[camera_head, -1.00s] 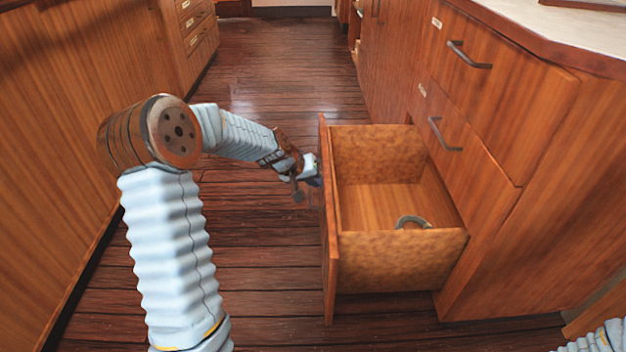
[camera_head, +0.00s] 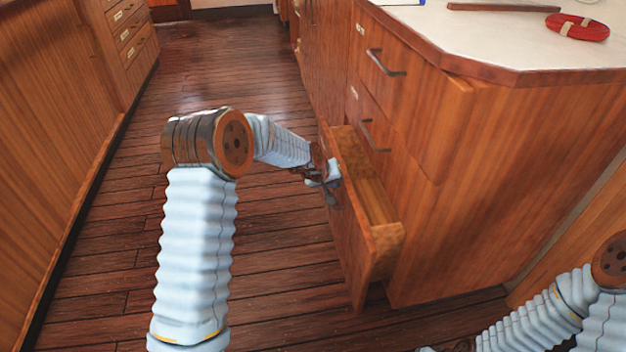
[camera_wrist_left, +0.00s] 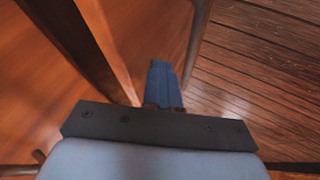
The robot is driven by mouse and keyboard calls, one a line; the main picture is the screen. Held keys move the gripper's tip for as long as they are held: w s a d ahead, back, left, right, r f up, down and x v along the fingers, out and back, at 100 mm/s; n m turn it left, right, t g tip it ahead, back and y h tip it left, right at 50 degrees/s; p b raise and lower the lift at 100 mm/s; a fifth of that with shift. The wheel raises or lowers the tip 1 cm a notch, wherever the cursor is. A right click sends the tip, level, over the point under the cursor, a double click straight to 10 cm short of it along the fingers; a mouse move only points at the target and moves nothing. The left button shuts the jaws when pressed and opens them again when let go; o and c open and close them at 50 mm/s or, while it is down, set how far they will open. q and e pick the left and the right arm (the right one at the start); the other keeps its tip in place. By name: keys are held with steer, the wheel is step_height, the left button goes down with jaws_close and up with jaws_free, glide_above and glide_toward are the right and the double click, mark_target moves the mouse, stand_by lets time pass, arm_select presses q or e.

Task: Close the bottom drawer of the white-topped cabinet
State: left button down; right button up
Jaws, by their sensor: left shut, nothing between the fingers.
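The white-topped cabinet (camera_head: 480,160) stands at the right in the head view. Its bottom drawer (camera_head: 352,235) is partly open, with a narrow strip of its inside showing. My left gripper (camera_head: 332,181) is shut and empty at the outer face of the drawer front, near its upper edge; whether it touches is hard to tell. In the left wrist view the shut blue fingers (camera_wrist_left: 163,82) point along a wooden panel edge. My right arm (camera_head: 540,315) is at the lower right, with only a dark bit of its end at the bottom edge.
Two closed drawers with dark handles (camera_head: 386,63) sit above. Another wooden cabinet (camera_head: 60,130) lines the left side. The plank floor (camera_head: 215,85) between is clear.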

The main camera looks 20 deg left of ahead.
arm_select(q)
steer(key=shift+w+d+p, duration=0.2)
steer(key=shift+w+d, duration=0.3)
steer(key=shift+d, duration=0.35)
steer(key=shift+w+d+p, duration=0.15)
steer(key=shift+w+d, duration=0.4)
steer(key=shift+d, duration=0.3)
steer(key=shift+w+d+p, duration=0.2)
steer(key=shift+w+d, duration=0.3)
steer(key=shift+d, duration=0.35)
steer(key=shift+a, duration=0.1)
